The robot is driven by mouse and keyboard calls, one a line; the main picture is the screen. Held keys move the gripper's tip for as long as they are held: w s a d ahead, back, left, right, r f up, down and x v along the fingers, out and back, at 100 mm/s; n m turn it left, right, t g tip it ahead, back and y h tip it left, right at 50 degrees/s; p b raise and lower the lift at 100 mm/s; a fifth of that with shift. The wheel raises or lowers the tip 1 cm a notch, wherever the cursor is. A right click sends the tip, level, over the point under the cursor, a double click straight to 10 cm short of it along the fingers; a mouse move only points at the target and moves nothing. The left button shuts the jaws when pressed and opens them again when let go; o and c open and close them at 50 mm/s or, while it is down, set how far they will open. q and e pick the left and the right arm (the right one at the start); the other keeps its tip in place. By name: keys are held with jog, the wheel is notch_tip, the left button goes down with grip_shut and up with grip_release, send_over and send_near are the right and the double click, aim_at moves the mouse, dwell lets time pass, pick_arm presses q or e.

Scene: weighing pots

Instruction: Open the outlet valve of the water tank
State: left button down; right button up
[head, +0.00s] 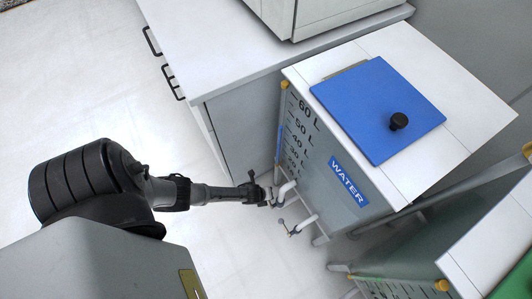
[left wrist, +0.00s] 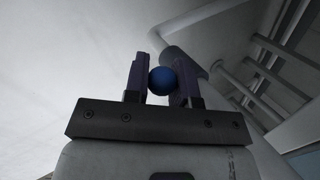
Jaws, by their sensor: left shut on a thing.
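The water tank (head: 322,150) stands right of centre in the head view, with a blue "WATER" label and a litre scale on its front. Two white pipes come out low on it, an upper one (head: 287,189) and a lower one (head: 306,224). A small valve lever (head: 284,226) shows by the lower pipe. My left gripper (head: 270,194) is at the end of the upper pipe. In the left wrist view, its two fingers (left wrist: 162,70) are shut on a round blue knob (left wrist: 161,81). The rest of that valve's handle is hidden. My right gripper is not in view.
A blue lid (head: 375,100) with a black knob (head: 398,121) lies on the tank's white top. A white counter (head: 225,45) with drawers stands behind, left of the tank. Another tank stands at lower right. The floor (head: 70,95) on the left is clear.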

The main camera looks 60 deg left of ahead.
pick_arm(q)
jog(key=shift+d+r+y+p, duration=0.3)
jog(key=shift+y+p, duration=0.1)
jog(key=shift+d+r+y, duration=0.15)
jog(key=shift+y, duration=0.35)
jog(key=shift+w+d+r+m+y, duration=0.15)
jog(key=shift+d+m+y, duration=0.25)
jog(key=shift+y, duration=0.4)
jog(key=shift+r, duration=0.1)
jog(key=c, duration=1.1)
grip_release()
